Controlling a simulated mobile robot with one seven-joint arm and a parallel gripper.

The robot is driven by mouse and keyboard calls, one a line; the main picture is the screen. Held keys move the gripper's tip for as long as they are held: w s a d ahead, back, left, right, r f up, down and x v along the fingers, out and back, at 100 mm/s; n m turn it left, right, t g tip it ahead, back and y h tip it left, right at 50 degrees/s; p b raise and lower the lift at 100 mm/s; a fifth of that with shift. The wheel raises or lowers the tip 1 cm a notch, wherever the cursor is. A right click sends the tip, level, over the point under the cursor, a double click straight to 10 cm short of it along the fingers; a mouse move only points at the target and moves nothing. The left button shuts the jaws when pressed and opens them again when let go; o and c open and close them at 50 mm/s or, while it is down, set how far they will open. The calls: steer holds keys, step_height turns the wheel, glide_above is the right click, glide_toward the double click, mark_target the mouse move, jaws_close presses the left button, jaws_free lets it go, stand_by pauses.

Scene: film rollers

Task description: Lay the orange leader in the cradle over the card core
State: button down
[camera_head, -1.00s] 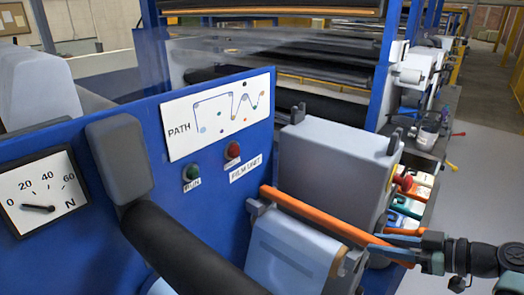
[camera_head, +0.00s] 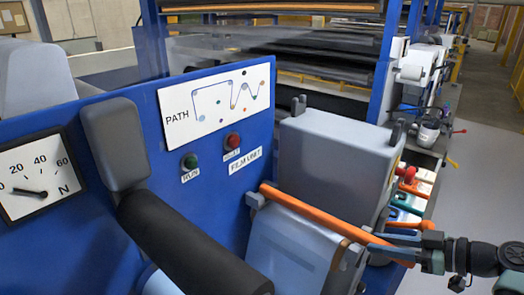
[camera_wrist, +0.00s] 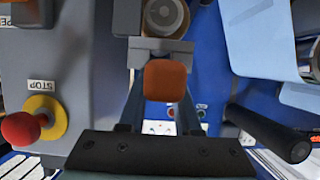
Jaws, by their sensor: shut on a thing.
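The orange leader (camera_head: 318,216) is a long thin bar slanting across the head view. My gripper (camera_head: 405,246) is shut on its right end. The leader lies over the pale film roll (camera_head: 290,250), its far end at the grey cradle's left bracket (camera_head: 257,201). The cradle's right bracket (camera_head: 350,256) is just below the bar. I cannot tell whether the bar touches either bracket. The brown card core (camera_head: 338,255) shows at the roll's right end. In the wrist view the leader's orange end (camera_wrist: 165,80) sits between my fingers, with the core (camera_wrist: 166,16) beyond it.
A grey housing (camera_head: 335,150) stands close behind the leader. A black roller (camera_head: 190,240) crosses the front left. The blue panel (camera_head: 215,180) carries a dial, buttons and a path plate (camera_head: 215,107). A red stop knob (camera_wrist: 22,128) shows at left in the wrist view.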

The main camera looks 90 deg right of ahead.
steer(key=shift+f, duration=0.1)
steer(key=shift+f+b, duration=0.6)
steer(key=shift+b, duration=0.3)
steer(key=shift+r, duration=0.1)
jaws_free()
stand_by(0.3)
steer(key=shift+s+a, duration=0.1)
steer(key=shift+s, duration=0.05)
stand_by(0.6)
steer(key=shift+s+a+r, duration=0.15)
steer(key=shift+s+a, duration=0.5)
steer(key=shift+s, duration=0.25)
steer(key=shift+s, duration=0.1)
